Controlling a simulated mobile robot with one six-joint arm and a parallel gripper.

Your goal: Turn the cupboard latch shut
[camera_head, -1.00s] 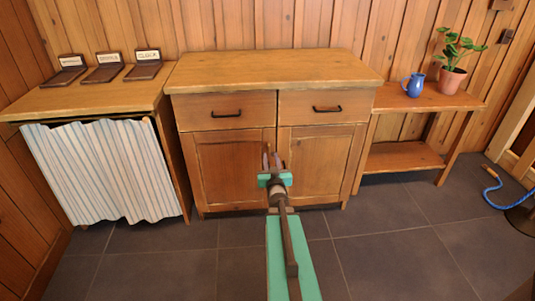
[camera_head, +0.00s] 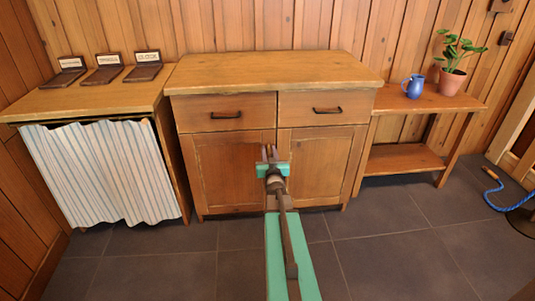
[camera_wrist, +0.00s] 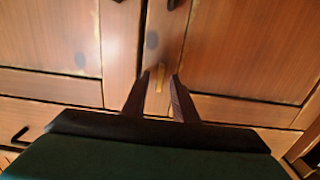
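The wooden cupboard (camera_head: 272,70) stands in the middle with two drawers above two doors. My gripper (camera_head: 269,152) is in front of the seam between the doors, just below the drawers. In the wrist view its two dark fingers (camera_wrist: 161,76) are apart, so it is open. A small yellowish upright bar, apparently the latch (camera_wrist: 158,80), shows between the fingertips, with a gap seeming to remain on each side. Whether a finger touches it, I cannot tell. In the head view my gripper hides the latch. Both doors look closed.
A side table with a striped curtain (camera_head: 100,172) and several small signs stands left. The floor in front is clear; a blue rope (camera_head: 497,199) lies far right.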

